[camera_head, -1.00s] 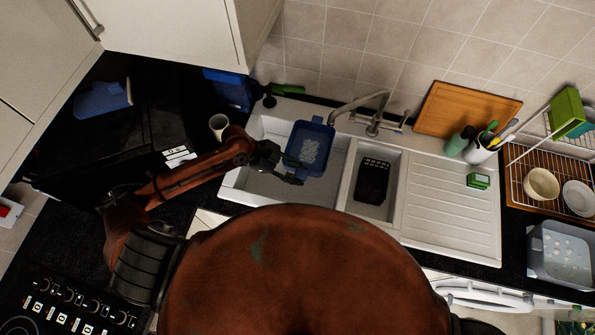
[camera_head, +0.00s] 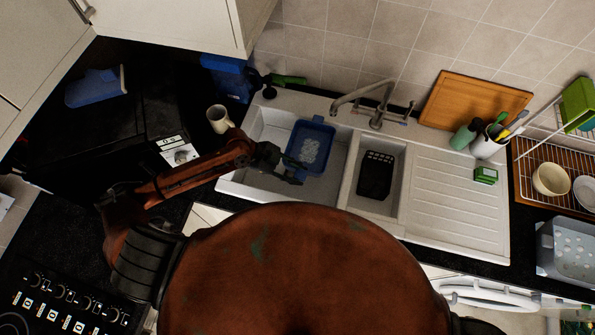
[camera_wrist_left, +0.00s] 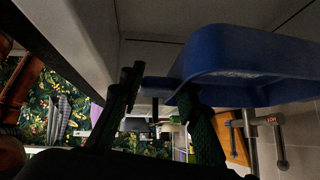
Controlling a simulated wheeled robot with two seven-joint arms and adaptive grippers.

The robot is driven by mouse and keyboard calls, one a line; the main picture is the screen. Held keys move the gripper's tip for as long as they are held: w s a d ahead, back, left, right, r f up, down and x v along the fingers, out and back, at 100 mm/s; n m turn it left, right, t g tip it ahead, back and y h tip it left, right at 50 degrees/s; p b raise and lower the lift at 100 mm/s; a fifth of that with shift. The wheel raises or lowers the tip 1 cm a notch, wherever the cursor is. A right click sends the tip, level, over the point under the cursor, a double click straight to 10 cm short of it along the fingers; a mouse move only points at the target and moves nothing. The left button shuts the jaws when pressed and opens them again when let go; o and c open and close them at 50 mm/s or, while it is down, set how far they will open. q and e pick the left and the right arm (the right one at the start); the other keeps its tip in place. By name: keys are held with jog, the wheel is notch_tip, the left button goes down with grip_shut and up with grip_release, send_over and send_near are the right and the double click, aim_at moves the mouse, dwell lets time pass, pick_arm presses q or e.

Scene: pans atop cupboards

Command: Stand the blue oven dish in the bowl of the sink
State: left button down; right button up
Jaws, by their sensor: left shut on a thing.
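The blue oven dish (camera_head: 310,148) is a deep rectangular tray with a pale patch inside. In the head view it sits within the outline of the large left sink bowl (camera_head: 262,182), toward its right side. I cannot tell if it touches the bowl's floor. My left gripper (camera_head: 290,167) is shut on the dish at its near left side. In the left wrist view the dish (camera_wrist_left: 240,62) has a tab between the two fingers (camera_wrist_left: 160,100), and its body extends to the right. My right gripper is not in view.
The tap (camera_head: 377,105) stands behind the sink. The small bowl holds a black caddy (camera_head: 376,175). A cup (camera_head: 219,119) stands left of the sink.

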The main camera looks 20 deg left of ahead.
pick_arm(q)
notch_tip(320, 180, down, 12)
jog(key=b, duration=0.8)
jog(key=shift+f, duration=0.15)
jog(key=shift+f+b, duration=0.3)
jog(key=shift+f, duration=0.1)
jog(key=shift+f+b, duration=0.3)
jog(key=shift+f, duration=0.15)
jog(key=c, duration=1.4)
grip_release()
jog(key=shift+c, duration=0.2)
jog(key=shift+o, duration=0.3)
jog(key=shift+f, duration=0.1)
